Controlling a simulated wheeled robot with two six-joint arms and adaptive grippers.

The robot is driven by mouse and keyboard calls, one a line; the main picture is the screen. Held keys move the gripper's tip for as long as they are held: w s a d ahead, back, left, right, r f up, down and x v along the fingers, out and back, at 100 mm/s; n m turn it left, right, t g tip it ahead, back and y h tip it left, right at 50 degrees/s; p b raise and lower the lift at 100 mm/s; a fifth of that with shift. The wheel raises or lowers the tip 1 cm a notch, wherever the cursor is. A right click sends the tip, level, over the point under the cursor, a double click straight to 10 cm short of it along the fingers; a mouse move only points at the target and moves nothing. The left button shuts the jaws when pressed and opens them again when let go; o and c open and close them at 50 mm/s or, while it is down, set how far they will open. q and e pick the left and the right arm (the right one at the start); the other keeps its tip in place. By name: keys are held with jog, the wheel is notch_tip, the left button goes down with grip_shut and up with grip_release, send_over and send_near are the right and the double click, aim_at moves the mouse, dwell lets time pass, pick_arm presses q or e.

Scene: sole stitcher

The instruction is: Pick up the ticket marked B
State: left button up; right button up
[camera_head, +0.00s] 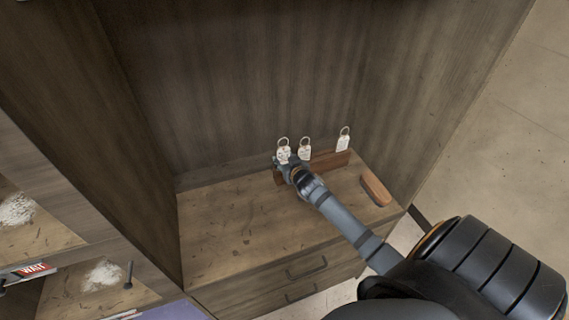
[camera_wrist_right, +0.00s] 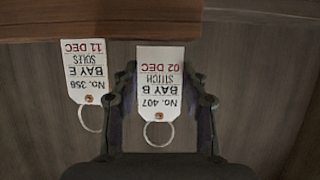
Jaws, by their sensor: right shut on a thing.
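Three white tickets with metal rings stand along a brown wooden rack (camera_head: 328,161) at the back of the shelf. The ticket marked B (camera_head: 283,155) is the leftmost in the head view. In the right wrist view this ticket (camera_wrist_right: 160,85) appears upside down, reading BAY B, No. 407, with its ring towards me and its far edge at the rack (camera_wrist_right: 100,22). My right gripper (camera_head: 288,165) is shut on it, a finger on each side. A ticket marked BAY E (camera_wrist_right: 85,72) is beside it. The third ticket (camera_head: 344,140) is farther right. My left gripper is out of view.
A reddish-brown wooden block (camera_head: 376,190) lies on the shelf top (camera_head: 235,230) right of my forearm. Dark wooden walls close the back and sides. Drawers (camera_head: 285,285) are below. A red-lettered WAIT sign (camera_head: 35,269) is at the lower left. The shelf's left part is clear.

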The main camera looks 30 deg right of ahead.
jog(key=s+a+r+b, duration=0.1)
jog(key=s+a+r, duration=0.6)
jog(key=a+r, duration=0.4)
jog(key=shift+s+a+b, duration=0.15)
jog(key=shift+a+b, duration=0.15)
jog(key=shift+a, duration=0.2)
